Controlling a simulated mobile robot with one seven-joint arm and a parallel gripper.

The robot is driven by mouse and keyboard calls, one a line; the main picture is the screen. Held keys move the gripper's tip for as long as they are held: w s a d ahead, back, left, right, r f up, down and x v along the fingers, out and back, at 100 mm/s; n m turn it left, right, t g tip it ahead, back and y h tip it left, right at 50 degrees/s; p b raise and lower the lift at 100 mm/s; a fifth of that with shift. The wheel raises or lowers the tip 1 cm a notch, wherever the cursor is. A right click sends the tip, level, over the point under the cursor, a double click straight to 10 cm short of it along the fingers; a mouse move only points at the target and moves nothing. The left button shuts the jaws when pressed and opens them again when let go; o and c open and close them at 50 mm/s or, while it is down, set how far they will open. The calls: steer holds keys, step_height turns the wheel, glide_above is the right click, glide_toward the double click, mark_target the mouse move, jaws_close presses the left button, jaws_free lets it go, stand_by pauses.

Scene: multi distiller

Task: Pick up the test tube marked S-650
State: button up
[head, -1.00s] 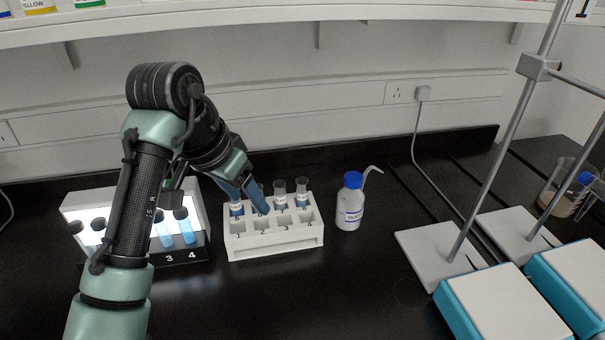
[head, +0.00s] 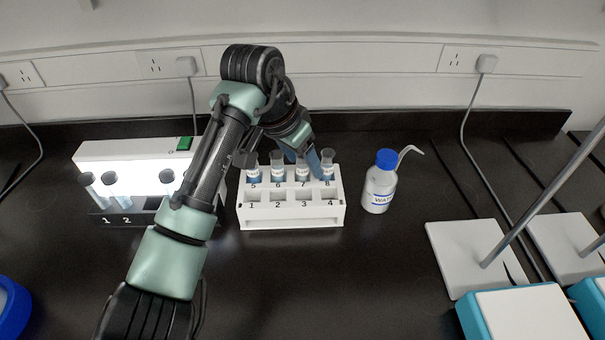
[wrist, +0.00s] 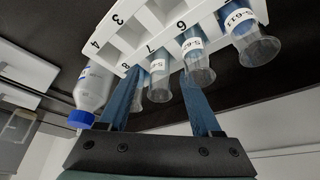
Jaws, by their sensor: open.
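A white rack (head: 290,221) holds clear tubes with blue liquid and white labels in its back row, positions 5 to 8. My gripper (head: 302,158) is over the back row with its blue fingers open and pointing down. In the wrist view the open fingers (wrist: 161,82) stand on either side of the tube at position 7 (wrist: 159,88); contact cannot be told. The tube at position 6 (wrist: 196,62) is just outside one finger, its label partly readable as starting "S-6". The tube at position 5 (wrist: 252,42) also has an "S-6" label. The tube at position 8 (head: 327,165) is partly hidden. I cannot make out S-650.
A wash bottle with a blue cap (head: 380,190) stands right of the rack. A lit box (head: 128,152) with tubes is at the left, partly behind my arm. Stand bases (head: 470,255) are at the right. The black bench in front of the rack is clear.

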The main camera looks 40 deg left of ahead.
jaws_close()
stand_by(0.3)
steer(key=shift+w+r, duration=0.1)
steer(key=shift+r, duration=0.05)
